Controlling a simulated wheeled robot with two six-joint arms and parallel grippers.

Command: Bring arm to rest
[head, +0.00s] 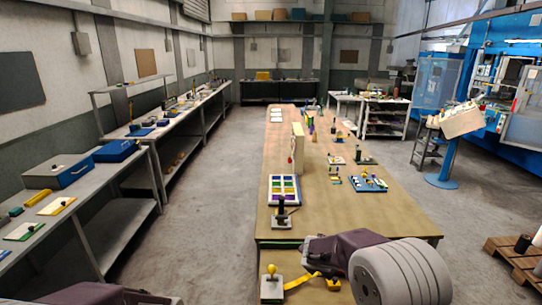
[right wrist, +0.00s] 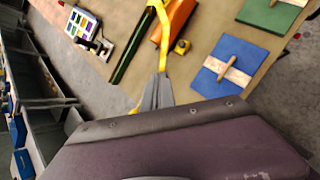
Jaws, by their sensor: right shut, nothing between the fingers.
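My right gripper (right wrist: 159,80) is shut with nothing between its fingers. In the right wrist view its grey fingers meet in front of a yellow strip (right wrist: 164,38). In the head view its purple housing and grey wrist are at the bottom, over the near end of the long wooden table (head: 335,228). The yellow strip also shows there (head: 300,282), left of the housing, beside a small base with a yellow knob. Only a purple part of my left arm shows at the bottom left edge in the head view, and its fingers are hidden.
A tray with coloured cells (head: 284,201) and a blue board with small parts (head: 368,184) sit on the table. A grey workbench (head: 118,215) with a blue box (head: 62,170) runs along the left. Floor between bench and table is clear. A pallet (head: 518,262) stands at right.

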